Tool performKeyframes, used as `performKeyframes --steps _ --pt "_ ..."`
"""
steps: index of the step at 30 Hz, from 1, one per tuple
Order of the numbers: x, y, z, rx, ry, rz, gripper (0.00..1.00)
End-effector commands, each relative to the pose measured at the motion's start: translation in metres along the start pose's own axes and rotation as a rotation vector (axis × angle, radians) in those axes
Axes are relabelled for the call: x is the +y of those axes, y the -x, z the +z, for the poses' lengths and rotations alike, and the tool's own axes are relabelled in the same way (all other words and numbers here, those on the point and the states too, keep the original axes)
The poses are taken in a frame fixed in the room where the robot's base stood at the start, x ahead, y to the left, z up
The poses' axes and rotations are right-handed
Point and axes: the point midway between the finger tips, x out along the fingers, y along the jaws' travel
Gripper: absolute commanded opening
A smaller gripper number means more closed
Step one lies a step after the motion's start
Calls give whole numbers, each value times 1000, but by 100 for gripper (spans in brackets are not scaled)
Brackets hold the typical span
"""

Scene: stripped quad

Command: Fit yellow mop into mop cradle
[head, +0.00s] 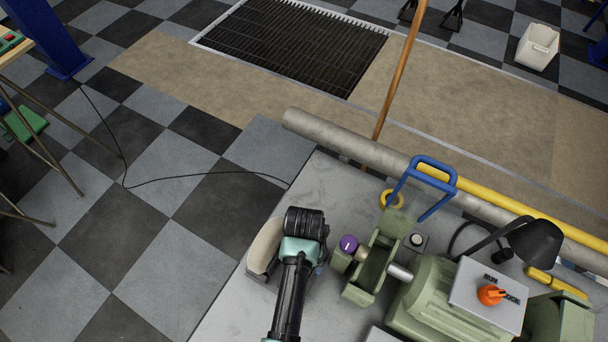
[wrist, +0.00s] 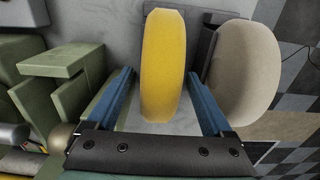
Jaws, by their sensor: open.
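The yellow mop (wrist: 163,65) is a thick disc standing on edge in the wrist view. It is between the two blue fingers of my gripper (wrist: 160,74), which is open; I cannot tell whether either finger touches it. In the head view my gripper (head: 305,224) is over the grey bench, and the yellow mop is hidden behind it. A beige mop (wrist: 246,72) stands just right of the yellow one; it also shows in the head view (head: 264,246). A dark grey piece (wrist: 206,20) behind and between the mops may be the mop cradle, mostly hidden.
The green bench machine (head: 430,295), with a purple knob (head: 349,243) and an orange switch (head: 491,294), stands right of my gripper. A blue handle frame (head: 421,186), a yellow ring (head: 391,199) and a black lamp (head: 535,242) are nearby. A grey pipe (head: 350,142) runs along the bench's far edge.

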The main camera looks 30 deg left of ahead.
Motion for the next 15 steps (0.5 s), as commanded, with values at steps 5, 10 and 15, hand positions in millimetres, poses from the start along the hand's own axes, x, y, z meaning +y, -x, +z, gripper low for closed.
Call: performKeyframes --steps 5,10,15 --pt "0 -11 0 0 0 0 85" --pt "0 -11 0 1 0 0 85" --pt "0 -11 0 1 0 0 62"
